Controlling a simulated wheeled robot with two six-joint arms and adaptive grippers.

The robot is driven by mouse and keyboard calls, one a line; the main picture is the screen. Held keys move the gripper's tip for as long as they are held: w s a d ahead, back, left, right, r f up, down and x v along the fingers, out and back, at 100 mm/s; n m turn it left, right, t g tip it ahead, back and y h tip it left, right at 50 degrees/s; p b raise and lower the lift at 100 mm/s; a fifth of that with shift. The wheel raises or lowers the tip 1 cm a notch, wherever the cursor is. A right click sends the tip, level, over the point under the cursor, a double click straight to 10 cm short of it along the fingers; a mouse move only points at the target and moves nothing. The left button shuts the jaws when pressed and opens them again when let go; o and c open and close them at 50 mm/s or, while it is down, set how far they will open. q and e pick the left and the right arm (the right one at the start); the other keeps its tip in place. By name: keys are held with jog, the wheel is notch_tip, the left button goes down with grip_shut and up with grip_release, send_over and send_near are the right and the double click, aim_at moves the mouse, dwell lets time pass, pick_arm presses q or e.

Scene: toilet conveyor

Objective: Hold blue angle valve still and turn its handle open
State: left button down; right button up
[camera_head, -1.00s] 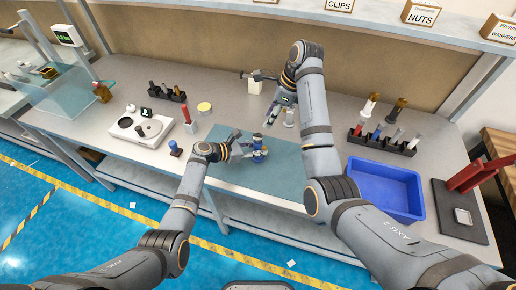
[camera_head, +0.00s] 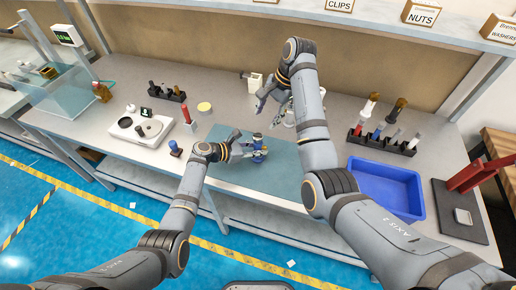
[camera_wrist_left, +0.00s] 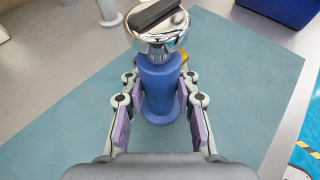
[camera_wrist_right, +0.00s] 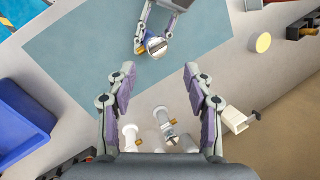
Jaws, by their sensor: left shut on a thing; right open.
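The blue angle valve (camera_wrist_left: 160,90) stands upright on the teal mat (camera_wrist_left: 235,85). It has a chrome round handle (camera_wrist_left: 165,32) with a black bar on top and a brass outlet at its side. My left gripper (camera_head: 258,154) is shut on the blue body, one pad on each side, below the handle. In the right wrist view the valve (camera_wrist_right: 155,46) lies beyond my right fingertips, with the chrome handle facing the camera. My right gripper (camera_wrist_right: 160,75) is open and empty, above the back of the bench and apart from the valve.
White valves (camera_wrist_right: 131,134) stand behind the mat, below my right gripper. A blue bin (camera_head: 385,190) is at the right, with a rack of tools (camera_head: 383,143) behind it. A white device (camera_head: 140,128) and a blue-topped stamp-like object (camera_head: 175,149) are at the left. The mat's right part is clear.

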aim_at(258, 135)
jog(key=shift+w+a+f+n+g+h, duration=0.3)
jog(key=shift+f+n, duration=1.3)
jog(key=shift+n, duration=3.35)
jog(key=shift+s+a+f+n+g+h, duration=0.15)
jog(key=shift+a+f+n, duration=1)
jog(key=shift+n, duration=3.75)
jog(key=shift+w+d+f+n+g+h, duration=0.1)
jog(key=shift+f+n, duration=2)
jog(key=shift+n, duration=2.85)
